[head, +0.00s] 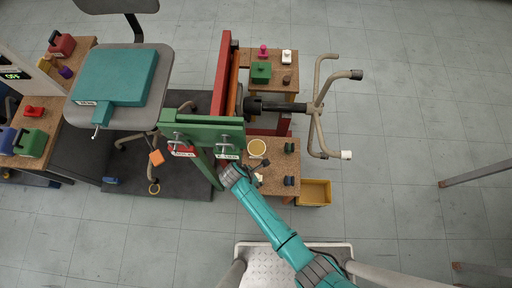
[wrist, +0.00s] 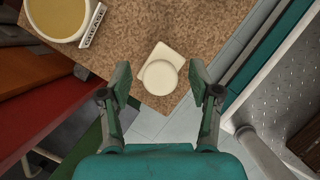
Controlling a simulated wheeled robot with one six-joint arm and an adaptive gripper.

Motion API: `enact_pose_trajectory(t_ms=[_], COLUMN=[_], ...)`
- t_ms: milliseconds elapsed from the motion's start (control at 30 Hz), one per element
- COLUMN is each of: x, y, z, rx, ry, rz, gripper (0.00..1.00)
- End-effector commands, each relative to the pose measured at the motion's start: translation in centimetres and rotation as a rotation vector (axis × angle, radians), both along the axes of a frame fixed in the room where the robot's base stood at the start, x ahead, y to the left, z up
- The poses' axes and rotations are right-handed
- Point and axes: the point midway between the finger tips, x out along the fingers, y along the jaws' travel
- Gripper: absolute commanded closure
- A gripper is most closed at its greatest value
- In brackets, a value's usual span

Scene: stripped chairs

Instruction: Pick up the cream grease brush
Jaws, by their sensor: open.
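The cream grease brush (wrist: 160,72) lies on the speckled brown bench top (wrist: 150,28), near its corner, in the wrist view. It shows a round part and a flat squarish part behind it. In the head view it is a small pale shape (head: 259,177), partly beside my gripper. My gripper (wrist: 160,82) is open and empty. In the wrist view its two fingers stand to the left and right of the brush, with gaps on both sides. I cannot tell the height of the fingertips above the bench.
A round tub labelled GREASE (wrist: 60,14) stands left of the brush. A green clamp frame (head: 205,131) stands close to my arm. Dark-blue and green small items (head: 289,181) sit on the bench's right side. A yellow bin (head: 315,192) is beside the bench.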

Motion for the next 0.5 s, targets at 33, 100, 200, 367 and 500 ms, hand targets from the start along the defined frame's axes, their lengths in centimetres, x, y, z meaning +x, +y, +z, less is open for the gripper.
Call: enact_pose_trajectory(t_ms=[33, 100, 200, 367, 500], x=[0.06, 0.12, 0.15, 0.14, 0.13], y=[-0.17, -0.23, -0.25, -0.23, -0.23], z=[-0.39, -0.66, -0.72, -0.71, -0.70], rx=[-0.001, 0.000, 0.001, 0.000, 0.000], ry=[0.002, 0.000, -0.001, 0.000, 0.000], rz=[-0.001, 0.000, 0.000, 0.000, 0.000], gripper=[0.37, 0.37, 0.37, 0.47, 0.82])
